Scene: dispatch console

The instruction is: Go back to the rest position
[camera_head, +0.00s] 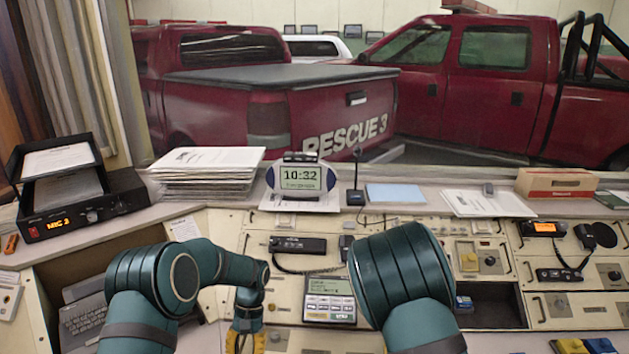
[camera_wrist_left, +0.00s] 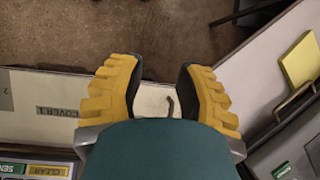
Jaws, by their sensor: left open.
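My left gripper (camera_head: 245,343) points down at the bottom edge of the head view, over the front of the console (camera_head: 222,222). In the left wrist view its two yellow fingers (camera_wrist_left: 160,90) are spread apart with nothing held between them. A cream panel marked COVER 1 (camera_wrist_left: 60,111) lies below them, and a small dark curved handle (camera_wrist_left: 170,106) shows between the fingers. I cannot tell how far above the panel the fingers are. My right arm reaches in at the lower middle of the head view; its gripper is not visible.
A phone-like keypad unit (camera_head: 329,300) sits between my arms. Behind are a clock display (camera_head: 300,178), a paper stack (camera_head: 205,172) and a thin microphone (camera_head: 356,190). A black tray unit (camera_head: 75,195) stands left, a keyboard (camera_head: 82,318) below it. An open recess (camera_head: 490,300) lies right.

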